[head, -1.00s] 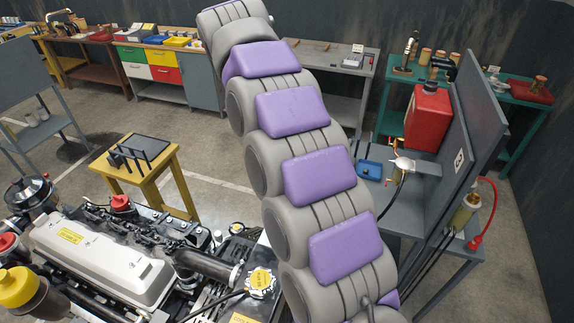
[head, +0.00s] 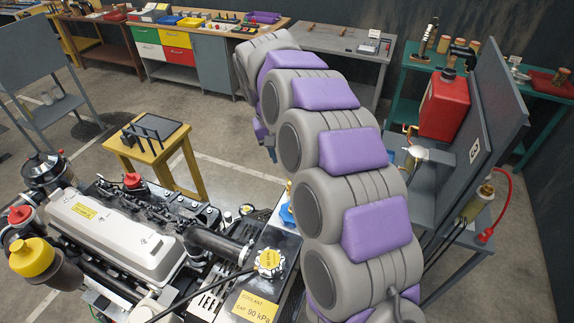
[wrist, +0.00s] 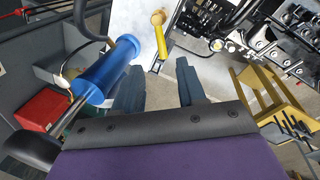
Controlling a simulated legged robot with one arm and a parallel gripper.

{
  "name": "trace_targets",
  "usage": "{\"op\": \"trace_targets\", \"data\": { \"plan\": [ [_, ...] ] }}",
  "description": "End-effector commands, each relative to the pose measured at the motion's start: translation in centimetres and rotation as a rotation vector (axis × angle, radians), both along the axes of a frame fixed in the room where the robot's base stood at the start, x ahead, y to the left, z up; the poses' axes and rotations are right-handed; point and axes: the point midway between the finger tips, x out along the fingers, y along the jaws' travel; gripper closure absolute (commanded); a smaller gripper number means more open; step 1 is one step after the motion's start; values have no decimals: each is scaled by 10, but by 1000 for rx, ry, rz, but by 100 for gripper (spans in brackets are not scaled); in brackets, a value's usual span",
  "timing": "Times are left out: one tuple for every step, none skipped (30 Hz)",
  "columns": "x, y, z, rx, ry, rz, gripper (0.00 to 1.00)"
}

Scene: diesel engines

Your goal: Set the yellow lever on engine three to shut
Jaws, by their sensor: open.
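The yellow lever (wrist: 161,35) shows in the wrist view at the top centre, on a pale metal plate (wrist: 128,18) beside the engine. Its round end is up and its bar points down in the picture. My gripper (wrist: 158,78) is open and empty, its two dark fingers apart just below the lever and not touching it. In the head view my arm hides most of the gripper. The engine (head: 125,235) with a pale valve cover stands at the lower left there. I cannot read an engine number.
A blue cylinder (wrist: 105,72) lies close to my left finger in the wrist view. A yellow stand (head: 155,150) is behind the engine. A grey bench with a red can (head: 443,105) stands right of my arm. Open floor lies behind the yellow stand.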

Motion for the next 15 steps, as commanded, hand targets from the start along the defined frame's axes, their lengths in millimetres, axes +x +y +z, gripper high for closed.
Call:
{"op": "trace_targets", "data": {
  "plan": [
    [-1,-2,-9,-2,3,1,60],
    [0,-3,-15,-3,3,1,60],
    [-1,-5,-22,-2,6,0,60],
    [0,-5,-27,-1,5,0,60],
    [0,-6,-31,0,3,0,60],
    [1,-7,-36,0,1,1,60],
    [1,-8,-40,0,1,0,60],
    [1,-9,-44,-1,2,0,60],
    [1,-11,-48,-1,3,-1,60],
    [1,-12,-50,-1,3,-1,60],
    [1,-13,-52,0,3,-1,60],
    [1,-14,-55,1,1,0,60],
    [2,-14,-56,2,0,0,60],
    [2,-15,-57,2,0,0,60],
    [2,-15,-57,2,-1,0,60]
  ]
}}
